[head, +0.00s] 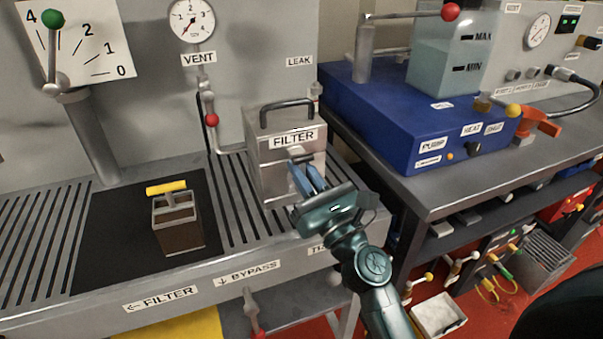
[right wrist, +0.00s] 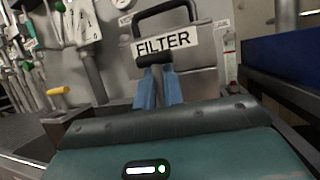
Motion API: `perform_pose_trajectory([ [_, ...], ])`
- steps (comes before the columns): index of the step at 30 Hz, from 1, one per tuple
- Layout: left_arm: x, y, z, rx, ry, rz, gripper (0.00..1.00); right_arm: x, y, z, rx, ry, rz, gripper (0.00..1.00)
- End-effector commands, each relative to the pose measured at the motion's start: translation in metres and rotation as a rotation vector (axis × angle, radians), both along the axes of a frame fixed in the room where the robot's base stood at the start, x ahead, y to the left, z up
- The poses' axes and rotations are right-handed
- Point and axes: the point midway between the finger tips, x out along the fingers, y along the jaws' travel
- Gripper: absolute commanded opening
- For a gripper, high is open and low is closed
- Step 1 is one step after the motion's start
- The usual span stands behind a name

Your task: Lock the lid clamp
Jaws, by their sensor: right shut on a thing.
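A metal box labelled FILTER (head: 265,172) stands on the slatted bench, its lid closed and its black carry handle (head: 287,104) upright on top. The box also shows in the right wrist view (right wrist: 200,80). The lid clamp's lever, with a black grip (right wrist: 153,60), is on the front of the box below the label. My right gripper (head: 307,176) is at that front face, its blue fingers on either side of the lever's stem, shut on it. The fingers hide the lower part of the clamp. My left gripper is in neither view.
A filter cartridge (head: 178,232) with a yellow handle stands on the black mat left of the box. The blue pump unit (head: 385,125) stands on a bench close on the right. A red-knobbed lever (head: 211,120) and the VENT gauge (head: 192,20) are behind.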

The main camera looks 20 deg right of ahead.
Motion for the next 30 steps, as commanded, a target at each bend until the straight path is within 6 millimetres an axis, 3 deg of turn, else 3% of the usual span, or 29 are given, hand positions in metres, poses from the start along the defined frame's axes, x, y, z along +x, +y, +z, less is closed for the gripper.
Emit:
perform_pose_trajectory([
  [11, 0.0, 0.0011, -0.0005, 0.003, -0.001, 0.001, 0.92, 0.0001, -0.0008, 0.0002, 0.014, 0.001, 0.001, 0.0],
  [12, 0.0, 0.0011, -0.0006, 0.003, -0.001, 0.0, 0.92, 0.0001, -0.0008, 0.0003, 0.014, 0.001, 0.0, 0.12],
  [19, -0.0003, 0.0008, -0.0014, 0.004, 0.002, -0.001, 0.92, 0.0, -0.0005, 0.0003, 0.011, 0.0, 0.001, 0.31],
  [30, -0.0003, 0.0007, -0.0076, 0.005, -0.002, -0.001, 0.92, -0.0091, -0.0025, -0.0066, 0.008, 0.002, 0.001, 0.31],
])
